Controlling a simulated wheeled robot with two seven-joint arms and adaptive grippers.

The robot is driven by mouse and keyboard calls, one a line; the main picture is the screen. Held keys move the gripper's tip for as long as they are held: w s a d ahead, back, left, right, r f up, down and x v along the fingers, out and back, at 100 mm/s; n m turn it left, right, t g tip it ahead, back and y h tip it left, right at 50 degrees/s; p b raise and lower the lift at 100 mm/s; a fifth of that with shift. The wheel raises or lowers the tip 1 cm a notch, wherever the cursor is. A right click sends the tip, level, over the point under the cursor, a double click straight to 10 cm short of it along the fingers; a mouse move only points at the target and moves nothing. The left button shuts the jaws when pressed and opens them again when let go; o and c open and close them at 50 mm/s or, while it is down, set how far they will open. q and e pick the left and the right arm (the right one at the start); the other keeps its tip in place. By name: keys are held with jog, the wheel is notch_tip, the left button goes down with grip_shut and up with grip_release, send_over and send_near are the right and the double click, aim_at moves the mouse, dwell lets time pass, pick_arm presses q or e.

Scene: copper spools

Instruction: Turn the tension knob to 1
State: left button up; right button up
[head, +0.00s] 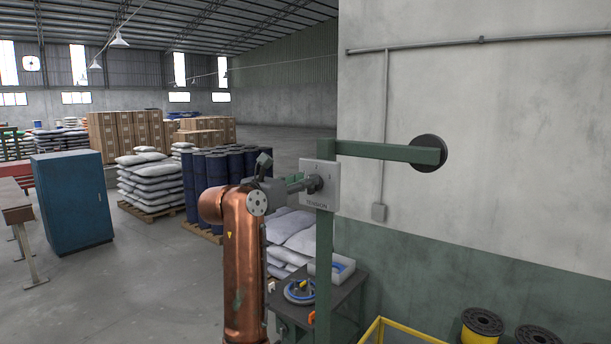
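The tension panel (330,190) is a light grey plate on a green post, with the word TENSION along its lower edge and small marks above that are too small to read surely. The dark round tension knob (315,184) sits at its middle, partly hidden by my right gripper. My copper-coloured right arm rises from below, and my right gripper (305,186) reaches from the left up to the knob. Its fingers are small and overlap the knob, so I cannot tell whether they grip it. My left gripper is out of view.
A green beam (385,151) runs right from the post to a dark disc (428,153). A small table (345,290) with a tray stands below. A blue cabinet (72,200) stands left.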

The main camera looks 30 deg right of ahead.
jog(key=shift+w+d, duration=0.15)
jog(key=shift+d, duration=0.25)
jog(key=shift+c, duration=0.2)
grip_shut()
